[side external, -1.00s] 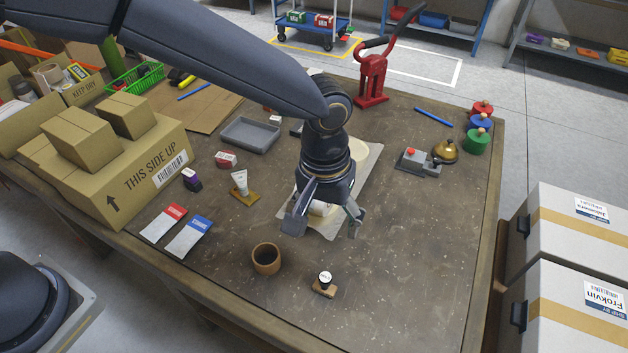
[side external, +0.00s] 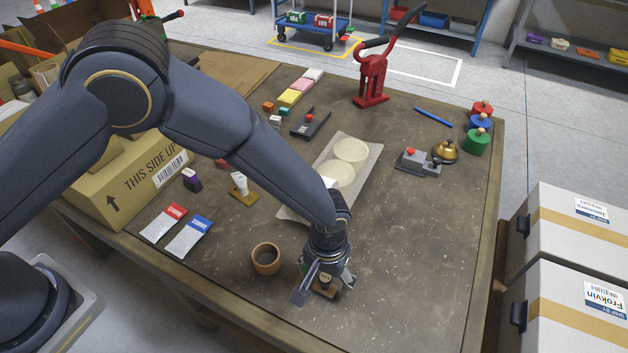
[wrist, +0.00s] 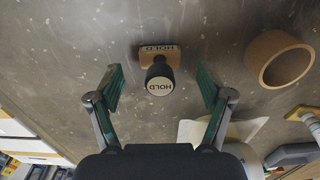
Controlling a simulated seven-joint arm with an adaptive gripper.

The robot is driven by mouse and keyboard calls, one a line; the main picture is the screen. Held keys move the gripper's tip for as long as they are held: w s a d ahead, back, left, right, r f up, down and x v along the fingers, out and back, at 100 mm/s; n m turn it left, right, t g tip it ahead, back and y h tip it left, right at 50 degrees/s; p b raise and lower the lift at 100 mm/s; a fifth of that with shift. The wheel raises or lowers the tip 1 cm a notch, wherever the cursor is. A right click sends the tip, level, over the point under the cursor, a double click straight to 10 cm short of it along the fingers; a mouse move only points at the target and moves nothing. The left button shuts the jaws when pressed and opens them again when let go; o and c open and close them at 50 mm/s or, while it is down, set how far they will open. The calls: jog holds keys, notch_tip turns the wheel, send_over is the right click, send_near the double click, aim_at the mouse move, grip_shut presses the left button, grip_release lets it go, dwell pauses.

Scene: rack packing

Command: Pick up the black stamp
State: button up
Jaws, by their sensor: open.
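The black stamp (wrist: 159,75) stands upright on the table in the wrist view. It has a black handle with a round white top reading HOLD, on a tan wooden base (wrist: 148,52). My gripper (wrist: 163,84) is open, with one finger on each side of the stamp and a gap to both. In the side external view my gripper (side external: 324,285) is low over the stamp, which it mostly hides; part of the tan base (side external: 325,291) shows under it.
A brown tape roll (side external: 266,259) stands close to the left of my gripper. Red and blue packets (side external: 188,237) lie further left. The table to the right is clear.

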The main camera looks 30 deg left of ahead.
aim_at(325, 285)
jog(key=shift+f, duration=1.5)
jog(key=c, duration=1.2)
jog(key=shift+r, duration=0.15)
